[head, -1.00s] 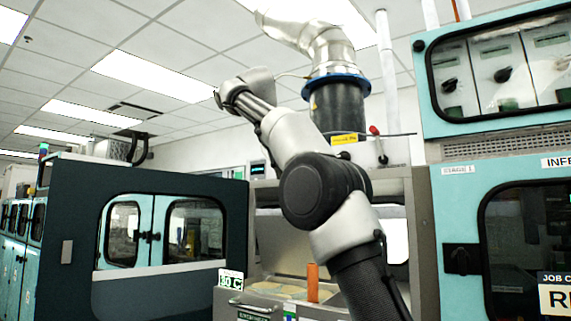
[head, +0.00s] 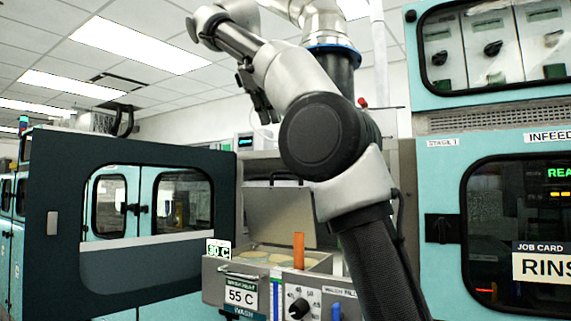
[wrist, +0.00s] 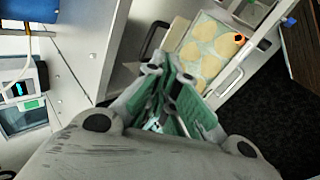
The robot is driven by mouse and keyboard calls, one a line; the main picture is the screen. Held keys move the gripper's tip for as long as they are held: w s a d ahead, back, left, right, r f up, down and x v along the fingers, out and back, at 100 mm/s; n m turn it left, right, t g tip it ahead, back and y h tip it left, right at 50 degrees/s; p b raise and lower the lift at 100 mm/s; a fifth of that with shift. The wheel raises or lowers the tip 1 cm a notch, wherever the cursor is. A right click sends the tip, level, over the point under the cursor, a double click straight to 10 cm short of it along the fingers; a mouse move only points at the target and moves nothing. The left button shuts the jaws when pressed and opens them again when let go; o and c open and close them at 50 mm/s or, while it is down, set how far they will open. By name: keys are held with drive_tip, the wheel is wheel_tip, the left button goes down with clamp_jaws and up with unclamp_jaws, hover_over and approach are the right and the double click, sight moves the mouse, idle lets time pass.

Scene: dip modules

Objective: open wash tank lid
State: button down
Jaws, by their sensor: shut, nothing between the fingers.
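The wash tank (head: 315,283) is a grey metal unit in the middle of the head view, with a 55 C sign on its front. A grey panel that looks like its lid (head: 275,215) stands raised at the back, with a dark handle along its top. Pale round discs show in the open tank, also in the wrist view (wrist: 205,50). My gripper (head: 268,115) is above and behind the tank, apart from the lid in the head view. In the wrist view its fingers (wrist: 168,75) are shut and empty, near a dark handle (wrist: 152,40).
An orange cylinder (head: 299,250) stands at the tank's front. A dark-framed cabinet (head: 60,230) is at the left and a teal rinse cabinet (head: 450,190) at the right. A duct with a blue collar (head: 335,48) rises behind my arm.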

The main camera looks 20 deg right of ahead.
wheel_tip(320, 180, down, 7)
drive_tip(key=a+n+t+h, duration=0.1)
drive_tip(key=n+h, duration=0.2)
drive_tip(key=n, duration=1.3)
drive_tip(key=r+x, duration=0.1)
drive_tip(key=x, duration=1.2)
drive_tip(key=shift+d, duration=0.4)
drive_tip(key=shift+w, duration=0.1)
drive_tip(key=w+d+r, duration=0.1)
drive_tip(key=w+d, duration=0.2)
drive_tip(key=d, duration=0.2)
drive_tip(key=shift+w+r, duration=0.3)
